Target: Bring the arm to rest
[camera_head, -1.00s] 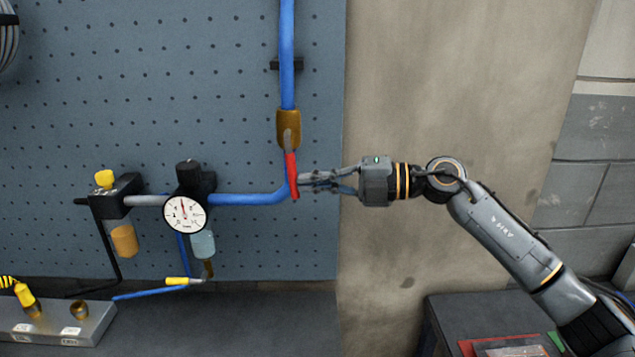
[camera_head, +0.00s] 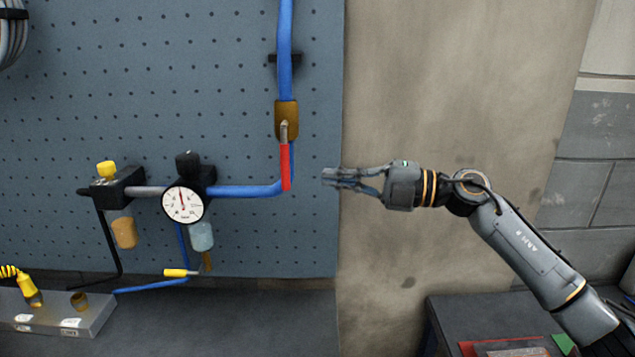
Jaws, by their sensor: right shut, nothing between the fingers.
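My right gripper (camera_head: 328,177) is shut and empty. It points left in front of the right edge of the blue-grey pegboard, to the right of the red valve lever. The red lever (camera_head: 285,168) hangs straight down from the brass valve (camera_head: 286,120) on the blue pipe (camera_head: 286,50). A clear gap lies between the fingertips and the lever. My right arm (camera_head: 540,260) comes in from the lower right. My left gripper is not in view.
The pegboard (camera_head: 120,90) carries a round gauge (camera_head: 183,204) and a black block with a yellow knob (camera_head: 107,169). A metal box (camera_head: 50,312) with a yellow plug (camera_head: 27,290) sits lower left. A dark bench with a red item (camera_head: 505,347) is lower right. Bare wall (camera_head: 450,80) lies behind my arm.

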